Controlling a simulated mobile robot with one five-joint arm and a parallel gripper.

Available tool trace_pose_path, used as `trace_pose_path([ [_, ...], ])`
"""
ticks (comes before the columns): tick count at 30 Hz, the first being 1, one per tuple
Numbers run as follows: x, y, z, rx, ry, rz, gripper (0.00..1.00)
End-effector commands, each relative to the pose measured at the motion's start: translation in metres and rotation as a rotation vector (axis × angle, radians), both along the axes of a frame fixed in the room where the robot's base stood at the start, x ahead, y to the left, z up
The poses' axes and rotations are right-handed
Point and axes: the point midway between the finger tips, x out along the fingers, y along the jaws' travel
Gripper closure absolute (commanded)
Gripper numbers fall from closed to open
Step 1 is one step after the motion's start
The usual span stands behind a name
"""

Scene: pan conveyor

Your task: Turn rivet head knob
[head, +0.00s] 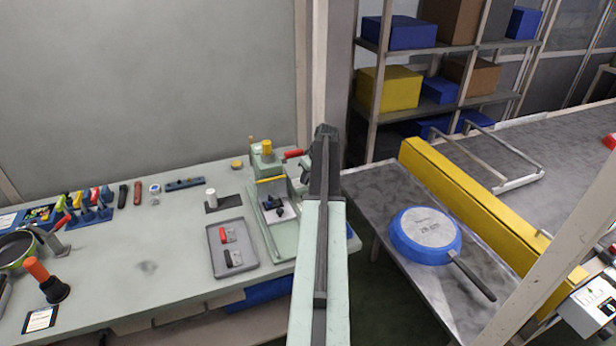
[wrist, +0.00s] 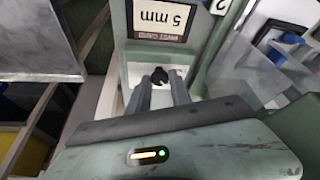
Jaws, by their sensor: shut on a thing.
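A small black knob (wrist: 159,77) sits between my fingertips in the wrist view, in a pale recess of a green machine (wrist: 124,50). A plate marked "5 mm" (wrist: 162,18) is just above it. My gripper (wrist: 159,86) is shut on the knob, one finger on each side. In the head view my gripper (head: 306,172) is at the right side of the pale green machine (head: 279,240) on the workbench. My arm hides part of the machine there, and the knob cannot be seen in that view. The knob's turn angle is hard to tell.
The workbench (head: 150,265) carries a grey tray (head: 216,262) with small parts, left of the machine, and tools along its back. On the right, a blue pan (head: 426,235) lies upside down on a metal table (head: 375,185) beside a yellow rail (head: 470,205).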

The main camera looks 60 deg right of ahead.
Motion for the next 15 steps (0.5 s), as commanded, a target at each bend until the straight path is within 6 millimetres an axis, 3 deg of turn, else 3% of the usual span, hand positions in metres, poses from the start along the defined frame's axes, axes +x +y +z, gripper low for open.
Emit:
trace_pose_path([
  [6,0.0004,0.0022,0.0001,-0.003,0.0,-0.198,1.0],
  [15,0.0009,0.0014,0.0001,-0.002,0.0,-0.22,1.0],
])
